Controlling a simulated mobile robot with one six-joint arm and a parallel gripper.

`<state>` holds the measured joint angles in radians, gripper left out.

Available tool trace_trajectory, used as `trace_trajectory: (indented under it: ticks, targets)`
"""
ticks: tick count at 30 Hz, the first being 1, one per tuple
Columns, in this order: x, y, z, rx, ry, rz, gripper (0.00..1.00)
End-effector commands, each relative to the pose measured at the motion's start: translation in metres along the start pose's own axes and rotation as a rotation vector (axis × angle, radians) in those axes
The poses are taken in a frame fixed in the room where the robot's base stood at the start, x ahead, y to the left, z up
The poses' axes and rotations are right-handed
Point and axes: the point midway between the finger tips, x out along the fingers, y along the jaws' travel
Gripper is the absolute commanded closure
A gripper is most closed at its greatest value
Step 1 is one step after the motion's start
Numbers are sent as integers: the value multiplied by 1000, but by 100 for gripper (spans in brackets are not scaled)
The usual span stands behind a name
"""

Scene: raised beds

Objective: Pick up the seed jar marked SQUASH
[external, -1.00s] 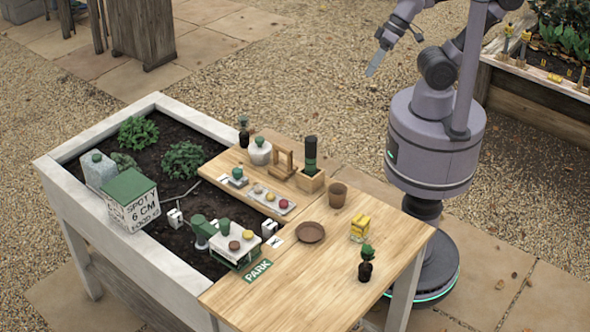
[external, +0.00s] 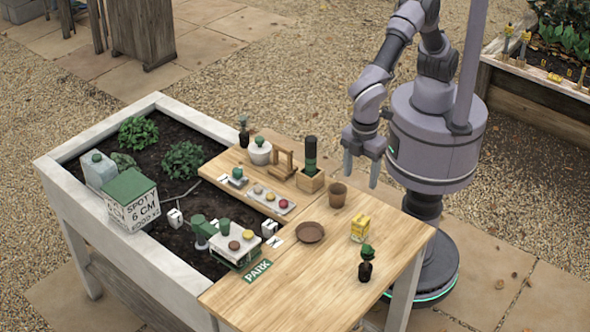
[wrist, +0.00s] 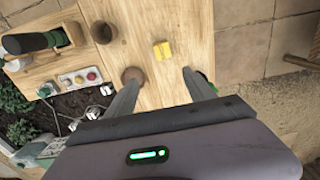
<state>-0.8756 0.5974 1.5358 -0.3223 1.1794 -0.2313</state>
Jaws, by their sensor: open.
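No lettering reading SQUASH is legible in either view. Several small round pieces with yellow and dark red tops (external: 270,196) sit in a pale tray on the wooden top; they also show at the left of the wrist view (wrist: 79,79). Brown and yellow round tops (external: 248,234) sit on a pale stand beside a green device over the bed. I cannot tell whether any is the squash jar. My gripper (external: 361,177) is open and empty, fingers down near the table's back right edge. Its fingers show in the wrist view (wrist: 161,76), apart from every object.
A dark bottle (external: 310,153) stands tall in a wooden holder. The front of the top is clear.

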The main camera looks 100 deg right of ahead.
Motion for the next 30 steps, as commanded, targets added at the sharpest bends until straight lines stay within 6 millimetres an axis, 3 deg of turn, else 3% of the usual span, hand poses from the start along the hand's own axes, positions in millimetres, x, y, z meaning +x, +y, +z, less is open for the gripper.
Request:
trace_trajectory:
  ticks: [9, 12, 19, 25, 30]
  targets:
    - [93, -3, 1, -6, -7, 2, 37]
    - [114, -3, 1, -5, -6, 1, 37]
    - [135, -5, 3, -5, -3, 1, 37]
    - [174, -10, 11, -4, -5, 1, 37]
    - [176, -10, 10, -4, -3, 1, 37]
